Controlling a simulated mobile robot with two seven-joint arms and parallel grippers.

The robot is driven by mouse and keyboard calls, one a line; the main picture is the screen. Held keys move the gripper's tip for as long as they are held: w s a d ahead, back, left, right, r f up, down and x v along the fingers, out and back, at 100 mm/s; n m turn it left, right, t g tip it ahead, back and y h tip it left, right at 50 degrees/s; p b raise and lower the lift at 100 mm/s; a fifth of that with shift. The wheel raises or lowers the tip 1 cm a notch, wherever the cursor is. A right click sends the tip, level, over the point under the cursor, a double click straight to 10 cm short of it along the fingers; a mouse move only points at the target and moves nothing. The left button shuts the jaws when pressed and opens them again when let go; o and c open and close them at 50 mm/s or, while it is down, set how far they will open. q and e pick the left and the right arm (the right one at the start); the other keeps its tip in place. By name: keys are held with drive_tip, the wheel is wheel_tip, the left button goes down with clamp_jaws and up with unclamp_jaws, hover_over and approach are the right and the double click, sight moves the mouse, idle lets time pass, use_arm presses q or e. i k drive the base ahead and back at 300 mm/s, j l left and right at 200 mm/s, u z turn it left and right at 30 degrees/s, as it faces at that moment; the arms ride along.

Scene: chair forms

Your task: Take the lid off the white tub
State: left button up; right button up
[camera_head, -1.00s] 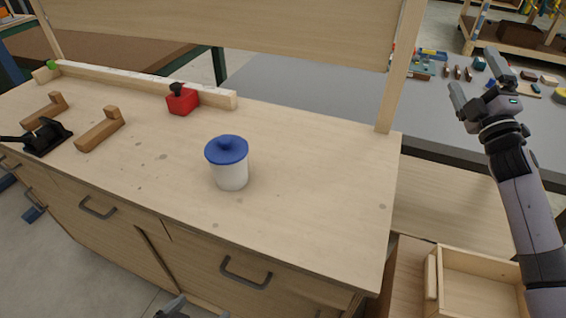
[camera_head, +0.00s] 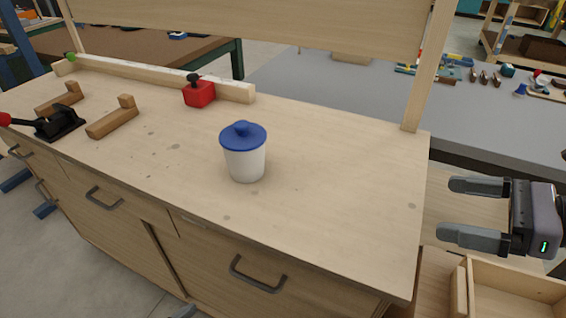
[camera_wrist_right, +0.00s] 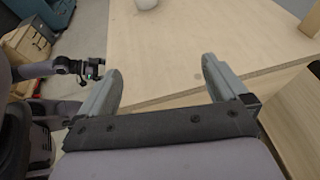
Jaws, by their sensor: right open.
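The white tub (camera_head: 245,164) stands upright on the wooden workbench (camera_head: 330,190), with its blue knobbed lid (camera_head: 243,137) seated on top. In the right wrist view, a small part of the white tub (camera_wrist_right: 146,3) shows at the top edge. My right gripper (camera_head: 447,209) is open and empty, past the bench's right edge and well apart from the tub, its fingers pointing left toward the bench. Its two spread fingers also show in the right wrist view (camera_wrist_right: 162,70). My left gripper (camera_wrist_right: 88,70) shows small at the left of that view; its jaw state is unclear.
A red block with a black knob (camera_head: 199,92) sits behind the tub by a wooden rail (camera_head: 160,80). Wooden brackets (camera_head: 112,118) and a black clamp (camera_head: 58,122) are at the left. An upright post (camera_head: 425,75) rises at the back right corner. The bench around the tub is clear.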

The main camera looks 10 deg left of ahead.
sight(246, 167)
drive_tip(key=i+j, duration=0.1)
drive_tip(key=j, duration=0.35)
drive_tip(key=i+j, duration=0.15)
drive_tip(key=j, duration=0.3)
drive_tip(key=i+j, duration=0.1)
drive_tip(key=j, duration=0.35)
